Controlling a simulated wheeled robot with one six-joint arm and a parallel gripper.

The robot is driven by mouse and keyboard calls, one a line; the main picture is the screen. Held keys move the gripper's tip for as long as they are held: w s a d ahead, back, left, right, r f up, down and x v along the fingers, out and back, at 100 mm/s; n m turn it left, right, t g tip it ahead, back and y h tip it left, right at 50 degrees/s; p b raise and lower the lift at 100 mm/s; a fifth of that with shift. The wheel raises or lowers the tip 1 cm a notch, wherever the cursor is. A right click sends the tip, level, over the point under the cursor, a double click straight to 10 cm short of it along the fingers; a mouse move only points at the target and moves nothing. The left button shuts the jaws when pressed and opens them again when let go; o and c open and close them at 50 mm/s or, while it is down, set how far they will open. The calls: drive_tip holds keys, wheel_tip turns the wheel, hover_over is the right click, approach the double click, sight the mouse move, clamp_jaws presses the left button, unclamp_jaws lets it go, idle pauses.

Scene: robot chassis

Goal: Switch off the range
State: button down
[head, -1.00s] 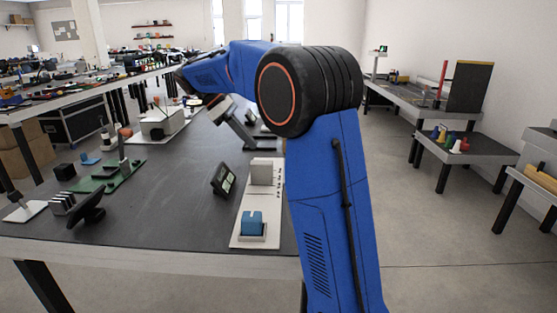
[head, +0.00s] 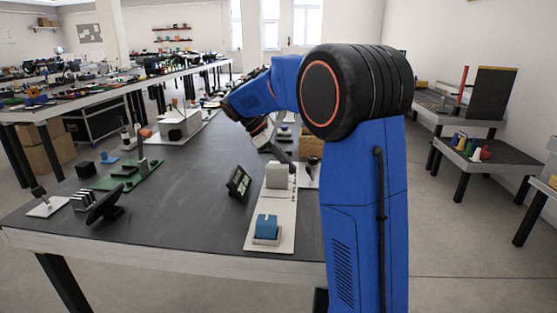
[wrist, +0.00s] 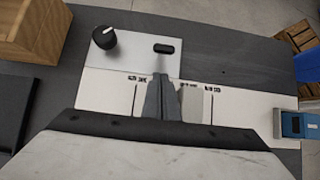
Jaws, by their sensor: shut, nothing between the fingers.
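A light grey panel (wrist: 135,62) with a black round knob (wrist: 104,38) and a small black oblong control (wrist: 164,48) lies near the top left of the wrist view. The knob carries a white mark. I cannot tell for certain which part is the range. My gripper (wrist: 162,80) is shut and empty, with its fingertips just below the oblong control in the wrist view; I cannot tell whether they touch the panel. In the head view my gripper (head: 289,160) is small, near the far end of a white board, and the knob cannot be made out.
The white board (head: 257,200) bears a pale grey block (head: 277,176) and a blue block (head: 267,226). A small black screen (head: 238,182) stands left of it. A wooden box (wrist: 30,28) is at the wrist view's top left. The table's middle is bare.

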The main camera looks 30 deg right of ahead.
sight(307, 165)
drive_tip(key=shift+s+d+r, duration=0.3)
drive_tip(key=shift+s+d, duration=0.05)
drive_tip(key=shift+d, duration=0.15)
drive_tip(key=shift+s+d+r, duration=0.25)
drive_tip(key=shift+s+d, duration=0.05)
drive_tip(key=shift+d, duration=0.15)
drive_tip(key=shift+d+r, duration=0.1)
drive_tip(key=shift+s+d+r+t+y, duration=0.4)
drive_tip(key=shift+d+t+y, duration=0.15)
drive_tip(key=shift+y, duration=0.3)
drive_tip(key=shift+s+d+r+t+y, duration=0.4)
drive_tip(key=shift+d+t+y, duration=0.15)
drive_tip(key=shift+y, duration=0.3)
drive_tip(key=d+t+y, duration=0.1)
drive_tip(key=s+y, duration=0.1)
drive_tip(key=shift+s+d+r+t+y, duration=0.1)
drive_tip(key=shift+d+r+t+y, duration=0.2)
drive_tip(key=shift+d+t, duration=0.1)
drive_tip(key=shift+a, duration=0.1)
drive_tip(key=shift+r, duration=0.1)
drive_tip(key=shift+r, duration=0.65)
